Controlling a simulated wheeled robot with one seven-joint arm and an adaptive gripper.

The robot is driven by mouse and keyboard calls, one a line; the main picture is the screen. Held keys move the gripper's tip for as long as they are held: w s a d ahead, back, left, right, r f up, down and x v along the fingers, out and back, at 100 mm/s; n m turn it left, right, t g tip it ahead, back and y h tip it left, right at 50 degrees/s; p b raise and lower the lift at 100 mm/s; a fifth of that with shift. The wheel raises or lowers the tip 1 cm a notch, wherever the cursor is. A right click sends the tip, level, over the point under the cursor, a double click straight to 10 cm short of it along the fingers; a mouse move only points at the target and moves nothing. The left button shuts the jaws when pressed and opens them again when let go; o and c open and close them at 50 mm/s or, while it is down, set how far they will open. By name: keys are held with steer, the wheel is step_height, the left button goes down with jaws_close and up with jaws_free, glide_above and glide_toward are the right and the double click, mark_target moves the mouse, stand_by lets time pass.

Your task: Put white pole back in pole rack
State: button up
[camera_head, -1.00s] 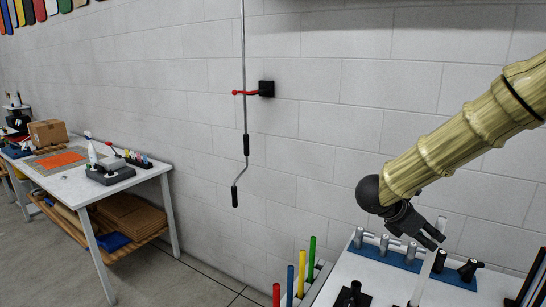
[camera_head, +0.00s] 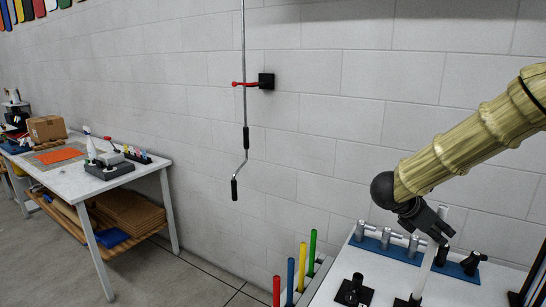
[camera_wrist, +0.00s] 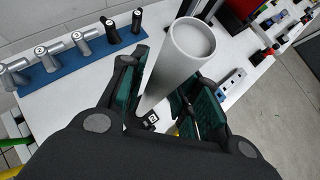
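The white pole (camera_head: 426,272) stands near-upright in a small black base on the white table at lower right. In the wrist view the white pole (camera_wrist: 165,75) passes between my gripper's teal-padded fingers, its round end towards the camera. My gripper (camera_head: 446,234) is around the pole's upper part; its fingers (camera_wrist: 160,95) are spread, and a gap seems to show at the right finger. Contact is hard to judge. The pole rack (camera_head: 322,270) is grey, at the table's left edge, holding red, blue, yellow and green poles.
A blue strip (camera_head: 392,248) with several grey and black handles lies along the table's back, close to my gripper. A black fixture (camera_head: 354,292) stands between rack and pole. A crank rod (camera_head: 245,140) hangs on the wall. A workbench (camera_head: 85,182) stands far left.

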mark_target(444, 206)
steer(key=shift+w, duration=0.1)
jaws_close()
steer(key=shift+r+p, duration=1.85)
steer(key=shift+r, duration=3.9)
